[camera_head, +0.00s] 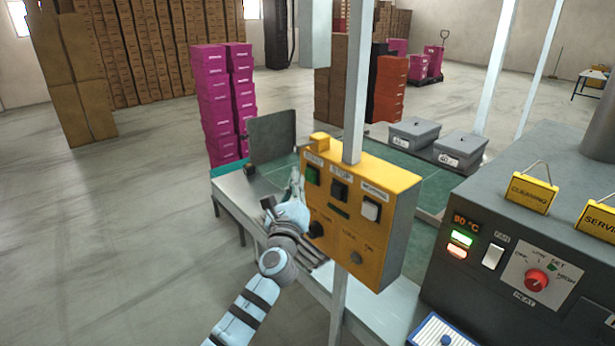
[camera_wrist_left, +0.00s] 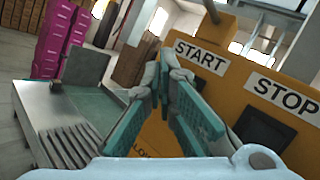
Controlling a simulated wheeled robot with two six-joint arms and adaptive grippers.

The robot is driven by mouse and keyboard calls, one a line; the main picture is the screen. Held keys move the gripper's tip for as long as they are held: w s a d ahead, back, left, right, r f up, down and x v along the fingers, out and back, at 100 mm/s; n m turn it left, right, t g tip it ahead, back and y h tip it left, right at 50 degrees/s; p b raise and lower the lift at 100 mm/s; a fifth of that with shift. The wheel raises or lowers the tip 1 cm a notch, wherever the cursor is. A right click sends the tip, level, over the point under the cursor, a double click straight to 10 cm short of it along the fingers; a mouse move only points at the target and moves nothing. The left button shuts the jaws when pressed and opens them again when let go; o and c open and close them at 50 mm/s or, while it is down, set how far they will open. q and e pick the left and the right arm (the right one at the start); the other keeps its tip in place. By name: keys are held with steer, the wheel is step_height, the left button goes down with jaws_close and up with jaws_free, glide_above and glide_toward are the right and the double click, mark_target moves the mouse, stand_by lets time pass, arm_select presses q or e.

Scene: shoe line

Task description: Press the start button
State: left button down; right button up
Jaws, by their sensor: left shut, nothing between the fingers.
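The yellow control box (camera_head: 362,225) is mounted on a grey post. My left gripper (camera_head: 296,178) is shut and empty, just left of the start button. In the left wrist view the fingertips (camera_wrist_left: 165,62) come together left of the START label (camera_wrist_left: 201,57). The start button is hidden there behind the right-hand finger. I cannot tell whether the fingers touch the box.
A conveyor (camera_head: 240,192) with a grey plate (camera_head: 272,138) lies behind the box. A dark grey machine (camera_head: 480,215) with a red knob stands at the right. Pink boxes (camera_head: 215,100) are stacked behind. The floor at the left is clear.

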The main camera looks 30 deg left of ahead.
arm_select(q)
steer(key=shift+w, duration=0.1)
stand_by(0.6)
steer(key=shift+w+d, duration=0.15)
steer(key=shift+w, duration=0.15)
